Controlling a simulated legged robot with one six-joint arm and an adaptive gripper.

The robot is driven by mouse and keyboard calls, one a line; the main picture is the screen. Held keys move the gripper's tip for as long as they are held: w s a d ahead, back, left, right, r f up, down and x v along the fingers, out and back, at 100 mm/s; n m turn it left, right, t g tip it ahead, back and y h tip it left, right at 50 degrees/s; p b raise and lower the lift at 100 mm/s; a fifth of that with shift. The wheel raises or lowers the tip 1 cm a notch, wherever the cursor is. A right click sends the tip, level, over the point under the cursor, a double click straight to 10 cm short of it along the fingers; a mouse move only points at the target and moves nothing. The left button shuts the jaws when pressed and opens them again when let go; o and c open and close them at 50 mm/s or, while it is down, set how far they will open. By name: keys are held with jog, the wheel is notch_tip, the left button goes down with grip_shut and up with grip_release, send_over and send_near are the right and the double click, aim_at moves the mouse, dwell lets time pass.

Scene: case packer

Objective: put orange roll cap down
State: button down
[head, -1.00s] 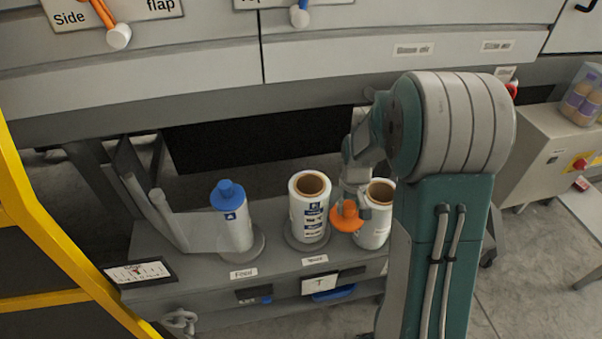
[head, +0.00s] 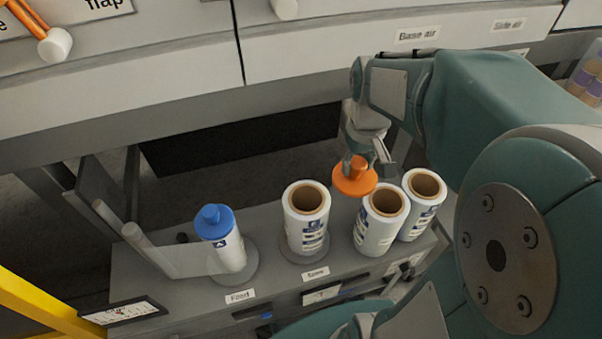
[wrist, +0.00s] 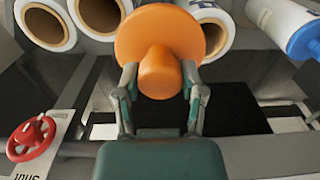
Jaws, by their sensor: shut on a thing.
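The orange roll cap (head: 354,177) is a round disc with a knob. My gripper (head: 371,158) is shut on its knob and holds it in the air, behind the bare rolls in the head view. The wrist view also shows the orange cap (wrist: 160,45) between the fingers of my gripper (wrist: 158,82). The cap is clear of the rolls in the head view. What lies straight below it is partly hidden by the rolls.
A roll with a blue cap (head: 228,245) stands at the left of the grey bench (head: 150,287). Open-topped white rolls stand at the middle (head: 306,222) and right (head: 381,225), with another roll (head: 423,203) beside the latter. A red valve wheel (wrist: 31,139) shows in the wrist view.

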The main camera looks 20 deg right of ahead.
jog(key=w+a+f, duration=0.2)
jog(key=a+f, duration=0.1)
jog(key=w+a+f, duration=0.1)
jog(key=a+f, duration=0.2)
jog(key=f, duration=0.1)
jog(key=w+a+f, duration=0.2)
jog(key=a+f, duration=0.1)
jog(key=f, duration=0.1)
jog(key=shift+w+a+f, duration=0.1)
jog(key=shift+w+f, duration=0.1)
jog(key=shift+w, duration=0.1)
jog(key=shift+c, duration=1)
grip_release()
jog(key=shift+r, duration=0.15)
notch_tip(320, 180, up, 11)
jog(key=s+r+t, duration=0.2)
jog(key=s+r, duration=0.1)
jog(key=s, duration=0.4)
jog(key=s+r+t, duration=0.3)
jog(key=s+r, duration=0.1)
jog(key=s, duration=0.3)
jog(key=shift+t, duration=0.3)
